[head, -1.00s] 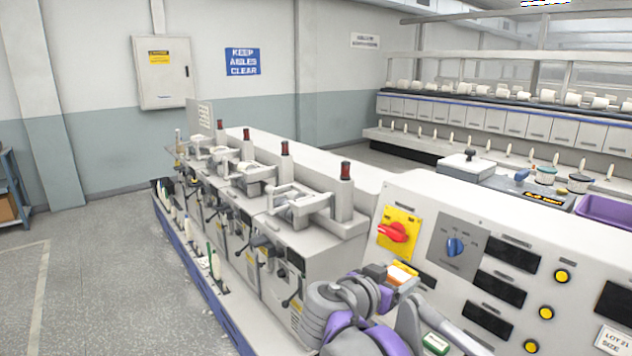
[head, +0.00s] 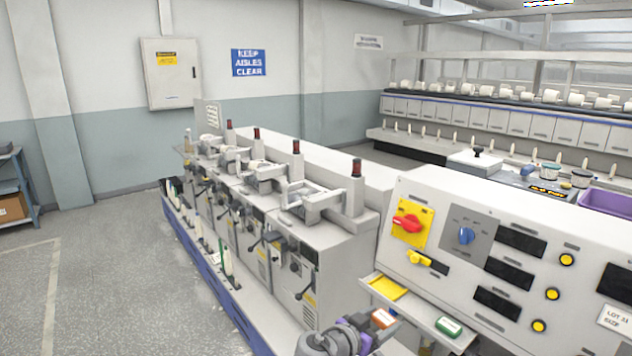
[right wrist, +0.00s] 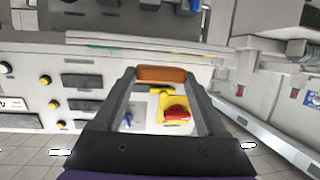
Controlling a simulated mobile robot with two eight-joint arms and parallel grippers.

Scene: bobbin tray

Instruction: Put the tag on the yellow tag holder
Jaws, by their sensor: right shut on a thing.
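My right gripper (head: 368,328) is at the bottom of the head view, shut on a small orange tag (head: 382,318) with a whitish edge. The right wrist view shows the orange tag (right wrist: 160,74) between the two fingertips. In the head view it is held in front of and below the shelf, apart from it. A flat yellow square (head: 385,288) lies at the shelf's left end. A yellow peg-like piece (head: 418,258) sticks out of the panel below the red switch. I cannot tell which yellow piece is the tag holder. My left gripper is not in view.
The narrow shelf (head: 412,308) runs along the control panel and carries a green and white block (head: 448,326). The red switch (head: 407,223) and blue knob (head: 466,236) protrude above. Machine units with levers (head: 300,265) stand to the left. The aisle floor (head: 110,290) is clear.

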